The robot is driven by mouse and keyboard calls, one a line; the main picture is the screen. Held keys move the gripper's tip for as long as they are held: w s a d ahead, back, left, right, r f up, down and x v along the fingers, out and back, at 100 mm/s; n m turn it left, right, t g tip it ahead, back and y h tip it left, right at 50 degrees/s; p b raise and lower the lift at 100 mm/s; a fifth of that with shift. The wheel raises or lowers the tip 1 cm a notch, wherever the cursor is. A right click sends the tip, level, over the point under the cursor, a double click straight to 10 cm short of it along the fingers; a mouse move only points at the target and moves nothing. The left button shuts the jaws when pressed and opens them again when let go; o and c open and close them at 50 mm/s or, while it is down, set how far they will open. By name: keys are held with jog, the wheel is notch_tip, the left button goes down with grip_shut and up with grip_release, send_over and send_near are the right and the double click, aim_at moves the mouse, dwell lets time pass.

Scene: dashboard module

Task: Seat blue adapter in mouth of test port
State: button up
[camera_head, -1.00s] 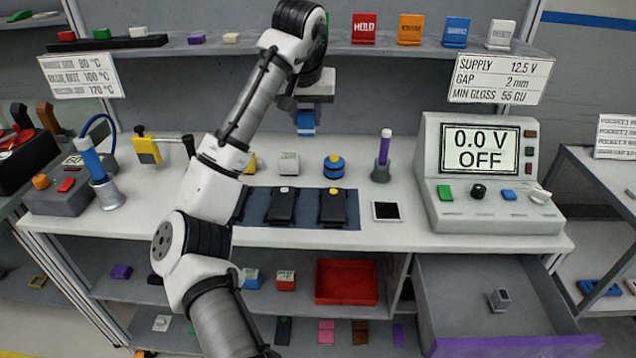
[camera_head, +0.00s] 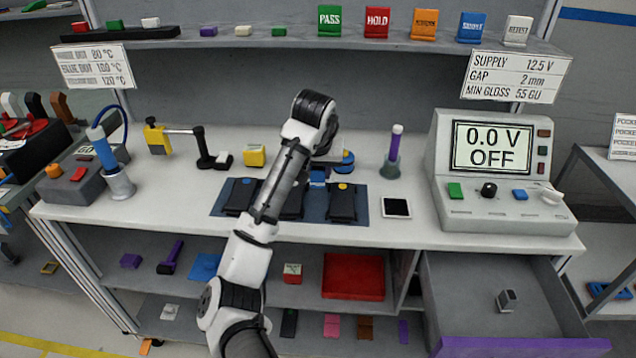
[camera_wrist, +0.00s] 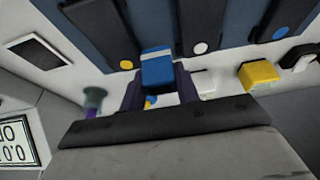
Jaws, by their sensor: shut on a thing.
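My gripper (camera_wrist: 158,82) is shut on the blue adapter (camera_wrist: 158,69), a small blue block with a pale band, held between dark purple fingers. In the head view the adapter (camera_head: 318,176) shows as a blue patch over the dark mat, partly hidden by my arm. It is close to the black dotted modules; whether it touches anything I cannot tell. A small grey hollow block (camera_head: 508,299) lies in the open drawer. It may be the test port, but I cannot tell for sure.
Black modules (camera_head: 342,203) with coloured dots lie on a blue-grey mat (camera_head: 369,212). A grey stand with a purple stick (camera_head: 393,165) and the power supply (camera_head: 495,165) are to the right. The drawer (camera_head: 470,325) stands open. A yellow block (camera_head: 255,156) is behind the mat.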

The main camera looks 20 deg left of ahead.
aim_at(317, 178)
jog(key=shift+f+p, duration=0.3)
jog(key=shift+f, duration=1.7)
jog(key=shift+f, duration=0.1)
jog(key=o, duration=1)
jog(key=shift+c, duration=0.2)
jog(key=v, duration=1.2)
